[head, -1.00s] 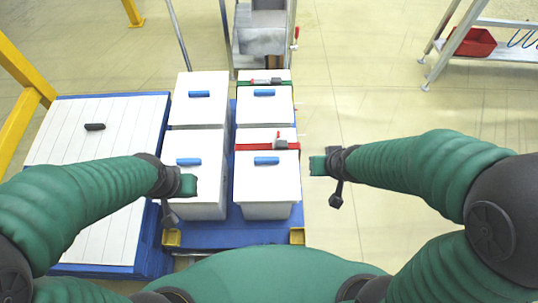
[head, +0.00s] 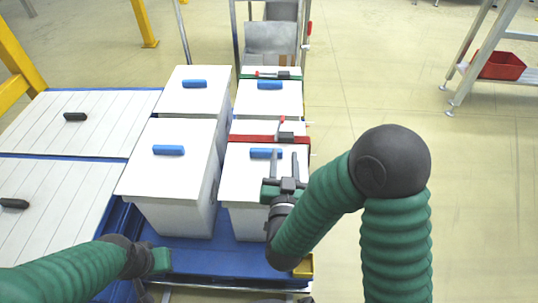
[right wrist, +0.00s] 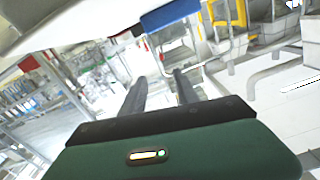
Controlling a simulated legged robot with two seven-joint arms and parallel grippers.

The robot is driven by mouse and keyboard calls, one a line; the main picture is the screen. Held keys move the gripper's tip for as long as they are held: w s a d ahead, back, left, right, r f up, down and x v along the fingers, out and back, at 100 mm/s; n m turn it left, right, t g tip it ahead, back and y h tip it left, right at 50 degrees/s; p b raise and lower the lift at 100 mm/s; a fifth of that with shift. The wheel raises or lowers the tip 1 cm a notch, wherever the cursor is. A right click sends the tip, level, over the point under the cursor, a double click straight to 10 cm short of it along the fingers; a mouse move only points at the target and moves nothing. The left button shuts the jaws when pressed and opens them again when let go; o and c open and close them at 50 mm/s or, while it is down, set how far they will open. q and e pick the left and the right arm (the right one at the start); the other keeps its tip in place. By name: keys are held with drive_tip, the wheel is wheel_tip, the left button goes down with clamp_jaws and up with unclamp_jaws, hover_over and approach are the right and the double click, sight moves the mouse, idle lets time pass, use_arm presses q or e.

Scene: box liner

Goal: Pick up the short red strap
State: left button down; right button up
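The red strap (head: 252,138) lies across the top of the near right white box (head: 246,185). Its dark buckle (head: 286,133) with a red tip sits at the strap's right end. My right gripper (head: 285,158) is over this box's right front, just nearer than the buckle, with its fingers apart and pointing away from me. In the right wrist view its two fingers (right wrist: 160,85) are also apart, with nothing visible between them. I cannot make out the strap there. My left gripper (head: 160,260) is low at the left, in front of the boxes, and its fingers are not clear.
A green strap (head: 262,76) lies across the far right box (head: 270,98). Two more white boxes stand left on the blue base (head: 215,260). Blue handles top the boxes, one (head: 264,153) close to my right gripper.

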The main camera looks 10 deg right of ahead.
sight(282, 122)
drive_tip(key=b+x, duration=0.3)
drive_tip(key=shift+f, duration=0.2)
drive_tip(key=b+x, duration=0.1)
drive_tip(key=x, duration=0.6)
drive_tip(key=shift+w+r+b, duration=0.15)
drive_tip(key=shift+w+b, duration=0.15)
drive_tip(key=shift+w, duration=0.1)
drive_tip(key=shift+w+d, duration=0.1)
drive_tip(key=shift+w, duration=0.25)
drive_tip(key=b+x, duration=0.3)
drive_tip(key=x, duration=0.1)
drive_tip(key=shift+w+f, duration=0.1)
drive_tip(key=shift+f, duration=0.1)
drive_tip(key=shift+w+r, duration=0.1)
drive_tip(key=shift+w, duration=0.25)
drive_tip(key=shift+r, duration=0.1)
clamp_jaws()
